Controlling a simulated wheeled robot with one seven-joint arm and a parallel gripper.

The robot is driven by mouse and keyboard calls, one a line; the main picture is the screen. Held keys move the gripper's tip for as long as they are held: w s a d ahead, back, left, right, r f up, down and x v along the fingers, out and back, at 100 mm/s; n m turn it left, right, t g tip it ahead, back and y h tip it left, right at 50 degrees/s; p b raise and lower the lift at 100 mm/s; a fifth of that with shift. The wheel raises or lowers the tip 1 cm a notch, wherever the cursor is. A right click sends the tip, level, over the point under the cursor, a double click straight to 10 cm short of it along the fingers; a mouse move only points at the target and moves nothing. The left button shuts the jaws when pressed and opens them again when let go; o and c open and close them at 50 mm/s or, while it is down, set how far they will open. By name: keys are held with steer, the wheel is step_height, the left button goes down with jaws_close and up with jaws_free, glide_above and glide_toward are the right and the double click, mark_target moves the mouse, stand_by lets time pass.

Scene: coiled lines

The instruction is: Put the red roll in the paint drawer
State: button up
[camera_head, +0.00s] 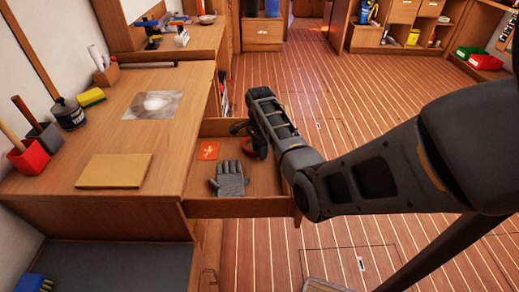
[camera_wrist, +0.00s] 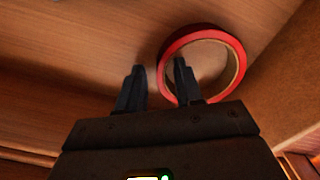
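The red roll (camera_wrist: 236,48), a ring with a pale inner side, shows in the wrist view against a wooden surface. In the head view it is partly hidden behind my arm (camera_head: 257,150), over or in the right side of the pulled-out drawer (camera_head: 240,207). My gripper (camera_wrist: 158,80) has its fingers apart. The left finger is outside the ring; the right finger overlaps its opening. The ring's left wall shows between them, with space on the left. I cannot tell whether the roll touches the drawer floor.
A grey glove (camera_head: 230,180) and an orange-red card (camera_head: 208,150) lie in the drawer. The plank floor on the right is clear.

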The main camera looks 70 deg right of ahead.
step_height(320, 180, up, 12)
steer(key=shift+r, duration=0.15)
stand_by(0.5)
